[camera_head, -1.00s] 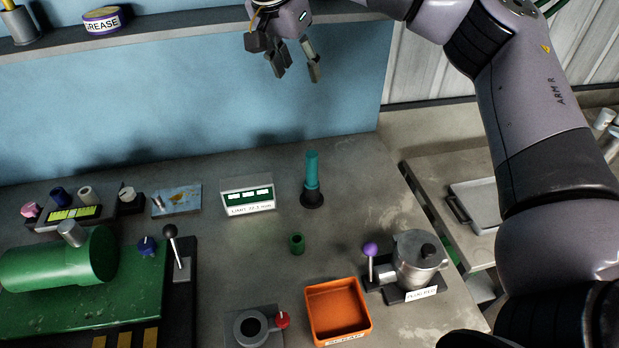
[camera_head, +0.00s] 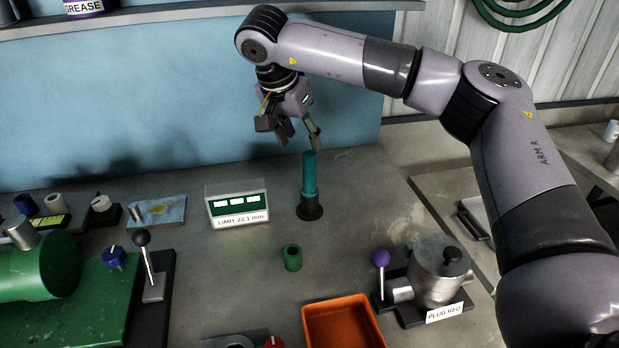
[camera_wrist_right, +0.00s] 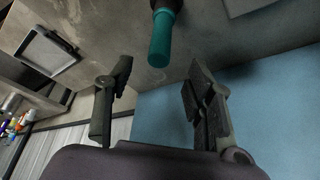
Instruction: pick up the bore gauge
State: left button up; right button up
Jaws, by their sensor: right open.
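A teal cylinder on a black round foot, which looks like the bore gauge (camera_head: 309,176), stands upright on the grey bench right of the limit display. My right gripper (camera_head: 299,141) is open and empty, behind and just above the top of the gauge, in front of the blue panel. In the right wrist view the gauge's teal end (camera_wrist_right: 160,42) lies beyond the two spread fingers (camera_wrist_right: 159,72), between their lines and apart from both. My left gripper is not in view.
A limit display (camera_head: 238,205) stands close left of the gauge. A small green ring (camera_head: 292,257), an orange bin (camera_head: 343,303) and a metal pot with a purple-knobbed lever (camera_head: 437,272) are in front. Green machinery (camera_head: 40,265) is at left. Bare bench surrounds the gauge.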

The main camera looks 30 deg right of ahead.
aim_at(307, 156)
jog(key=p+x, duration=0.1)
jog(key=x, duration=0.7)
jog(key=p+x, duration=0.2)
jog(key=x, duration=0.2)
jog(key=shift+d, duration=0.15)
jog(key=shift+w+d+f, duration=0.15)
jog(key=shift+f, duration=0.3)
grip_shut()
